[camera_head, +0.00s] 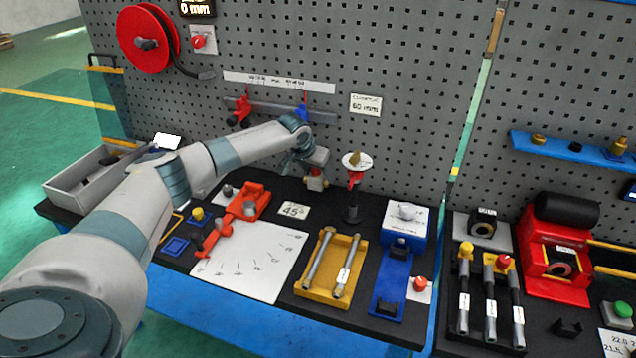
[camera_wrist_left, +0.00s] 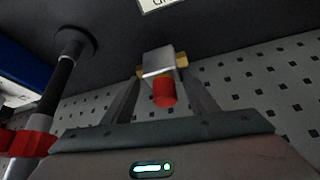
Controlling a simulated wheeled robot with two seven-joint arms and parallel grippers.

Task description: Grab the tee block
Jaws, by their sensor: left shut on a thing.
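The tee block (camera_wrist_left: 157,63) is a small silver block with brass fittings on two sides and a red round end. It sits between the two fingers of my left gripper (camera_wrist_left: 163,78) in the left wrist view. In the head view my left gripper (camera_head: 314,163) points down at the back of the bench, shut on the tee block (camera_head: 316,183), which is partly hidden by the fingers. I cannot tell whether the block touches the bench top. My right gripper is not in view.
A stand with a red clamp and a round white top (camera_head: 356,161) is close to the right of my left gripper. A yellow tray with rods (camera_head: 327,292), a blue fixture (camera_head: 391,283) and a white angle sheet (camera_head: 250,262) lie in front. The pegboard (camera_head: 400,60) rises behind.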

